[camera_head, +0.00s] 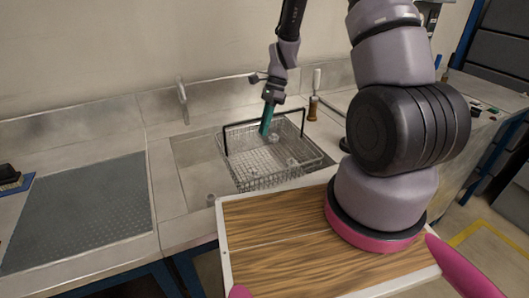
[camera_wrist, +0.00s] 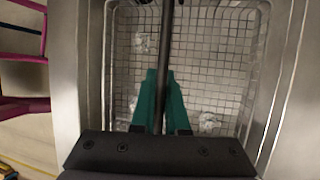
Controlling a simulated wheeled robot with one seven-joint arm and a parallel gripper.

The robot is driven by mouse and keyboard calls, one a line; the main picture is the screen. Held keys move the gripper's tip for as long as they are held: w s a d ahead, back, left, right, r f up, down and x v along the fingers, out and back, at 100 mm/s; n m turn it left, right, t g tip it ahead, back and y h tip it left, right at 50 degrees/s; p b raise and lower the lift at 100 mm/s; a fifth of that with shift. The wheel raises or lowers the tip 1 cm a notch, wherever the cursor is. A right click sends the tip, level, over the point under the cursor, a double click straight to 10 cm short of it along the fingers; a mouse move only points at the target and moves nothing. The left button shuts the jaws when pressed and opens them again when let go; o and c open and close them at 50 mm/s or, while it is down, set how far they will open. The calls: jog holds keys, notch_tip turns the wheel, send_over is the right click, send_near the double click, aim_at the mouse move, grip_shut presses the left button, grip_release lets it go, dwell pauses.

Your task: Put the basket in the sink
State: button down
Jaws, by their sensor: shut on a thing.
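The basket (camera_head: 262,160) is a silver wire-mesh basket with a black arched handle, and several small clear objects lie inside it. It is at the sink (camera_head: 192,164), over the right part of the sink opening in the head view. I cannot tell whether its bottom touches the sink floor. My gripper (camera_head: 267,121) has teal fingers and is shut on the black handle, above the middle of the basket. In the wrist view, the fingers (camera_wrist: 162,100) close around the handle bar, with the basket's mesh (camera_wrist: 222,62) below; the dark gripper body hides its near end.
A faucet (camera_head: 182,100) stands at the sink's back left. A brown bottle-like item (camera_head: 312,108) stands behind the basket on the right. A textured grey panel (camera_head: 80,210) lies on the left counter. My wood-topped base is close in front of the counter.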

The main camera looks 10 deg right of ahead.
notch_tip(320, 180, down, 9)
jog(key=shift+f, duration=0.15)
dwell(0.4)
jog(key=c, duration=0.9)
grip_release()
